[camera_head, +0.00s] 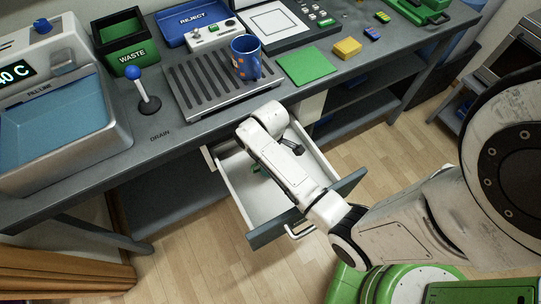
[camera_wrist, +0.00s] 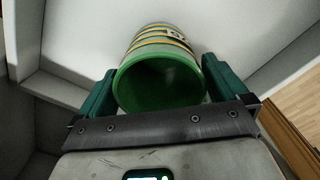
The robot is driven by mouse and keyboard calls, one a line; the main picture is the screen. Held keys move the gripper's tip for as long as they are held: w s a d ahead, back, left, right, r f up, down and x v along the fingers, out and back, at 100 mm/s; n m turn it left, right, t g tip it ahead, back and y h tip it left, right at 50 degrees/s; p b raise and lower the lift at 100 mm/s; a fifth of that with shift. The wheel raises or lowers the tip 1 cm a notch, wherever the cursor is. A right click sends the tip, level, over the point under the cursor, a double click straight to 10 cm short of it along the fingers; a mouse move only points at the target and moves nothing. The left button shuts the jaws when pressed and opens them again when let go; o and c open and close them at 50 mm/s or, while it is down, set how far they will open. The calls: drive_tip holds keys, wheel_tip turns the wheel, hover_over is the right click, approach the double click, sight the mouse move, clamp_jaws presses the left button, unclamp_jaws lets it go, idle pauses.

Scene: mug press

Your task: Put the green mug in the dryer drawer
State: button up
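The green mug (camera_wrist: 158,85) shows in the wrist view with its open mouth toward the camera; its body has yellowish stripes and a dark-and-white mark. My gripper (camera_wrist: 158,80) has one green finger against each side of the mug, with no clear gap, so it looks shut on it. The mug is inside the open white drawer (camera_head: 238,186) under the counter. In the head view my arm reaches over the drawer's front and hides most of the mug and gripper; only small green parts show. Whether the mug touches the drawer floor is unclear.
A blue mug with orange spots (camera_head: 246,58) stands on the ribbed drain tray (camera_head: 205,88). A blue-knobbed lever (camera_head: 147,92), a green waste bin (camera_head: 122,40) and a green square (camera_head: 305,66) are on the counter. The counter edge overhangs the drawer's back; its dark front (camera_head: 270,229) faces me.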

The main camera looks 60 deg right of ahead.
wheel_tip(320, 180, up, 12)
drive_tip(key=p, duration=0.1)
drive_tip(key=shift+r, duration=0.15)
idle(0.5)
idle(0.3)
